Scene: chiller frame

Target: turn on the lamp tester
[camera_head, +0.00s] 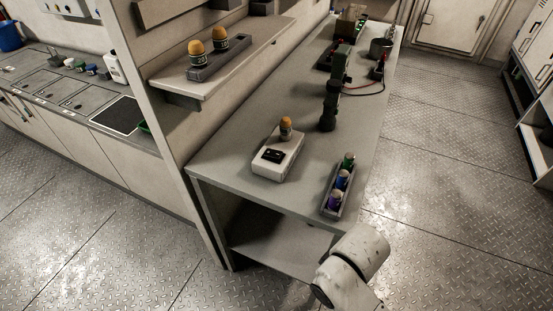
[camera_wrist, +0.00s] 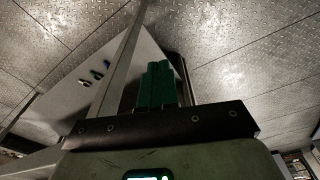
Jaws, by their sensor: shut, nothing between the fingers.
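The lamp tester (camera_head: 277,158) is a white box on the near end of the grey bench. An orange-domed lamp (camera_head: 286,127) stands at its back, and a small black panel or switch (camera_head: 273,155) is on its top. I cannot tell the switch's position, and the lamp shows no clear glow. My gripper (camera_wrist: 158,72) has green fingers held together with nothing between them. In the head view only my white arm shows, at the bottom right, beyond the bench's near edge; the gripper is not visible there. The tester is not clearly visible in the wrist view.
A shelf (camera_head: 224,77) with two orange-topped lamps overhangs the bench's left side. Open floor lies to the right.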

